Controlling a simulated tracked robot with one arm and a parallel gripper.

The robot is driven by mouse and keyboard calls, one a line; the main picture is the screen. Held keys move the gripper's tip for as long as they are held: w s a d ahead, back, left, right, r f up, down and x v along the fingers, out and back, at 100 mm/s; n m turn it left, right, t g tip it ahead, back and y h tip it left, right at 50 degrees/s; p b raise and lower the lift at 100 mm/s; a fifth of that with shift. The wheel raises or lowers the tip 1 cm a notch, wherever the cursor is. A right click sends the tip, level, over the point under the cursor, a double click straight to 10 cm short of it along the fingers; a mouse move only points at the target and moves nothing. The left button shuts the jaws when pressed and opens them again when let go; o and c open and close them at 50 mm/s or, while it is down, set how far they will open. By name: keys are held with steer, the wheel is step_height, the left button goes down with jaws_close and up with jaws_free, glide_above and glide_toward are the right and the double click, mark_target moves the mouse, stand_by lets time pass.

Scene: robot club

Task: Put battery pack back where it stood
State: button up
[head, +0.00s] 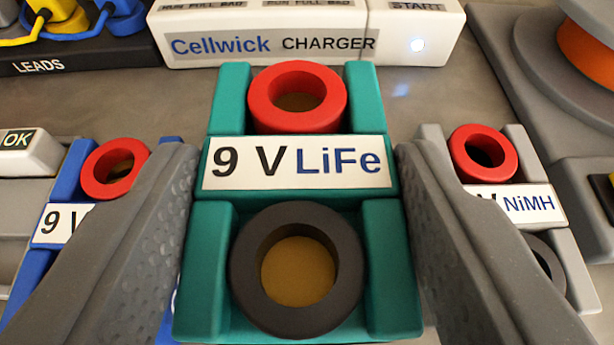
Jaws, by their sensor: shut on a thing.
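A teal battery pack (204,262) labelled "9 V LiFe" is in the middle of the view, with a red ring terminal at its far end and a black one at its near end. My gripper (292,180) has one grey finger on each side of the pack and is shut on it. The pack looks larger and nearer than its neighbours. Whether its underside touches the bench is hidden. A blue pack (70,180) labelled "9 V" is at the left, partly behind the left finger. A grey pack (530,205) labelled "NiMH" is at the right, partly behind the right finger.
A white Cellwick charger (300,45) with a lit lamp stands at the back. A dark leads holder (90,58) with yellow and blue leads is at back left. An orange and grey spool (585,50) is at back right. Bare grey bench (185,100) shows before the charger.

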steer(key=shift+w+f, duration=0.15)
steer(key=shift+w, duration=0.05)
steer(key=shift+f+b, duration=0.55)
steer(key=shift+f, duration=1.1)
steer(key=shift+f, duration=0.1)
steer(key=o, duration=1)
steer(key=shift+o, duration=0.2)
steer(key=p+v, duration=0.1)
steer(key=v, duration=0.9)
steer(key=shift+p+v, duration=0.3)
steer(key=shift+v, duration=0.8)
